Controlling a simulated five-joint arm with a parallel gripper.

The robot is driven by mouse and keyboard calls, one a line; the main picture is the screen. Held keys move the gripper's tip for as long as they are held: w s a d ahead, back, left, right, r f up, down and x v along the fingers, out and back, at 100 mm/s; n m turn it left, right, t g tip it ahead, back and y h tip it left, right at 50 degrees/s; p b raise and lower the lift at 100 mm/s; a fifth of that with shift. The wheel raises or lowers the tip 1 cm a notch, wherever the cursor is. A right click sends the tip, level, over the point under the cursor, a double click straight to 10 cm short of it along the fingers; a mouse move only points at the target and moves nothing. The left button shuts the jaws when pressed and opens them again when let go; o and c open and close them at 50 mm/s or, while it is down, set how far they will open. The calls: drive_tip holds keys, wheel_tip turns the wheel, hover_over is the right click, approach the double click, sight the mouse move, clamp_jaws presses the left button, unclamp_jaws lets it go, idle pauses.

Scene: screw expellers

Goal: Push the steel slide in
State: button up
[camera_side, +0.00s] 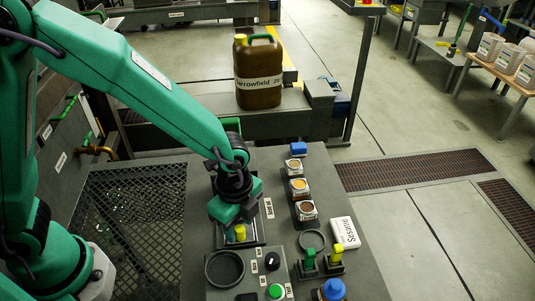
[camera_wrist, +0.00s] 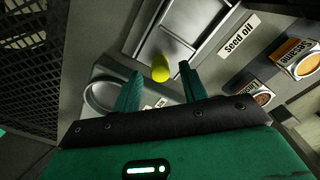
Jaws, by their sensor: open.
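The steel slide (camera_wrist: 176,46) is a pale grey flat plate in a dark frame, at the top middle of the wrist view. A yellow knob (camera_wrist: 160,68) stands at its near end; the knob also shows in the side view (camera_side: 240,232). My gripper (camera_wrist: 161,71) is open, with one green finger on each side of the knob in the wrist view. I cannot tell whether either finger touches it. In the side view my gripper (camera_side: 238,222) is low over the bench at the slide, hiding much of it.
A label (camera_wrist: 240,35) reading "Seed oil" lies right of the slide. A round dark dish (camera_side: 225,268) sits in front of it. Sample jars (camera_side: 299,187) stand in a row to the right. A black knob (camera_side: 272,261) and a green button (camera_side: 276,291) are near the front.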

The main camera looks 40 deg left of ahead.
drive_tip(key=shift+f, duration=0.95)
clamp_jaws()
